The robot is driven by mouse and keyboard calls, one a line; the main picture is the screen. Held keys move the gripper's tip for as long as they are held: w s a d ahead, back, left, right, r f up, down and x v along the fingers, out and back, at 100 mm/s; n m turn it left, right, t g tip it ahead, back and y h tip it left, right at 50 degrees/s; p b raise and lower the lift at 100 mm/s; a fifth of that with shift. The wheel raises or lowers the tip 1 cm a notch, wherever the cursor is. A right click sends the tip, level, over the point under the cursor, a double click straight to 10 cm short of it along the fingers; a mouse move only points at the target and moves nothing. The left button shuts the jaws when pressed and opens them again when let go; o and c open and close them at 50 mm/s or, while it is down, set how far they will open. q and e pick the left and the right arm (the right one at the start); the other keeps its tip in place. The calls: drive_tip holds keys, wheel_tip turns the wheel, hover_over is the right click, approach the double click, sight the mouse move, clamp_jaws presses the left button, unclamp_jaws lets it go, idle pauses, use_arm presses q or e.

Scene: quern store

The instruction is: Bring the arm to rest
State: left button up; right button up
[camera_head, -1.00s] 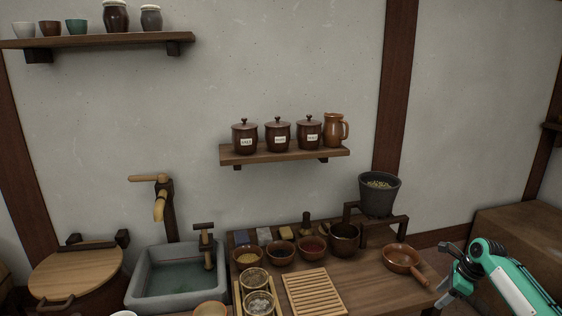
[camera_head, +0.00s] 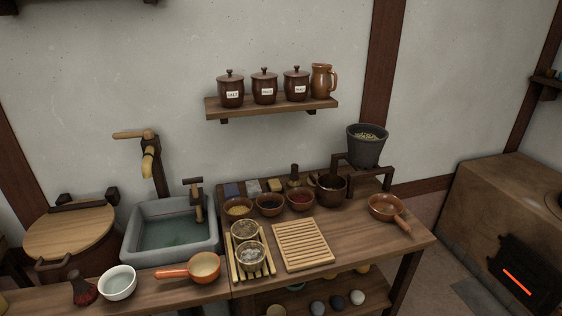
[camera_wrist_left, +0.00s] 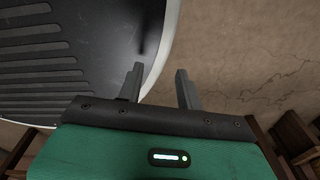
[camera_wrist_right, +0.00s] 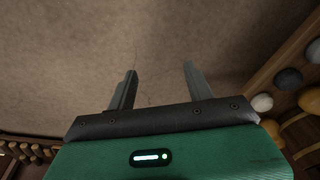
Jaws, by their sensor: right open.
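No arm shows in the head view now. In the left wrist view my left gripper (camera_wrist_left: 158,88) has its two fingers apart with nothing between them. Behind it are the floor and a dark ribbed surface with a pale rim, which looks like my own base. In the right wrist view my right gripper (camera_wrist_right: 158,85) is open and empty above the bare floor (camera_wrist_right: 150,35). Round stones on a shelf (camera_wrist_right: 262,102) lie to its right in that view, apart from the fingers.
The wooden counter (camera_head: 360,239) holds bowls, a slatted board (camera_head: 302,245), a pan (camera_head: 385,208) and a grey pot (camera_head: 367,147) on a stand. A stone sink (camera_head: 140,245) is at left. A stove with a glowing slot (camera_head: 517,282) is at right. Lidded jars stand on a wall shelf (camera_head: 270,107).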

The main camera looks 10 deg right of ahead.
drive_tip(key=s+a+f+n, duration=0.4)
drive_tip(key=s+a, duration=0.2)
drive_tip(key=s, duration=0.5)
drive_tip(key=s+a+f+n, duration=0.3)
drive_tip(key=s+a+n, duration=0.2)
drive_tip(key=s, duration=0.6)
drive_tip(key=s+a+f+n+p, duration=0.1)
drive_tip(key=s+a+f+n, duration=0.3)
drive_tip(key=s+a, duration=0.4)
drive_tip(key=s, duration=0.3)
drive_tip(key=shift+a+f+g+y, duration=0.2)
drive_tip(key=shift+f+g+y, duration=0.1)
drive_tip(key=shift+f, duration=0.05)
